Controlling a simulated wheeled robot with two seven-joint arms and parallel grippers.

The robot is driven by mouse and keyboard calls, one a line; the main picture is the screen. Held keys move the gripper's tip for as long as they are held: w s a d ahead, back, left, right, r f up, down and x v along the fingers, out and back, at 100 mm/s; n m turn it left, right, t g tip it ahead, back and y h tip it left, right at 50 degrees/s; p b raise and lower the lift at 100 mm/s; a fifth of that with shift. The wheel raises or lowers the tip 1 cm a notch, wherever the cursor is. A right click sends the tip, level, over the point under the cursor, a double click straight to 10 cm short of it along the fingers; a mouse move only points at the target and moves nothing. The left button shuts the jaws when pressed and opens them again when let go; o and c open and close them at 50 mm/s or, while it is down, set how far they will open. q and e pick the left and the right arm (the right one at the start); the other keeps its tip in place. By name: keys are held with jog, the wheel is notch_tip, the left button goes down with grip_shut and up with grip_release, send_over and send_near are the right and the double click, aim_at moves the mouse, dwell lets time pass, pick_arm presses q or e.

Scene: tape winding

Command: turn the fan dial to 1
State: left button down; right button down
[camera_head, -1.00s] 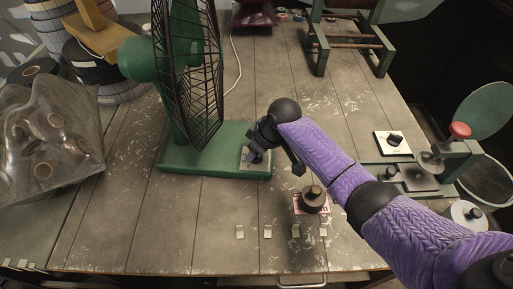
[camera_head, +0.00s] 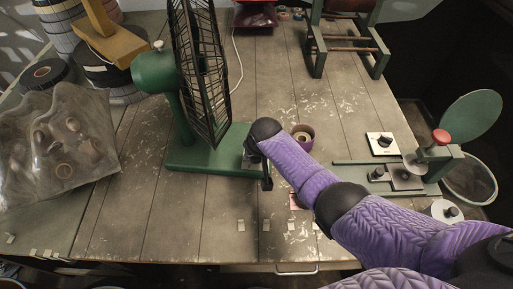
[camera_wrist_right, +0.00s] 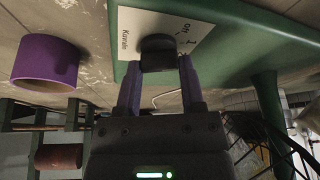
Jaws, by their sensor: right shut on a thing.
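The green fan (camera_head: 205,85) stands on the table with its green base (camera_head: 210,155) reaching right. My right gripper (camera_wrist_right: 159,72) is shut on the dial, with one finger at each side. In the head view my right gripper (camera_head: 252,161) is at the right end of the fan base, and my arm mostly hides the dial there. I cannot read which mark the dial points to. My left gripper is not in view.
A purple tape ring (camera_head: 303,137) lies just behind my right arm. A white plate with a black knob (camera_head: 381,143) and a green device with a red knob (camera_head: 440,137) stand at the right. A clear bag (camera_head: 60,145) lies at the left.

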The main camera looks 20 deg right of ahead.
jog(key=shift+m, duration=0.3)
jog(key=shift+c, duration=1)
grip_release()
jog(key=p+v, duration=0.7)
jog(key=v, duration=0.3)
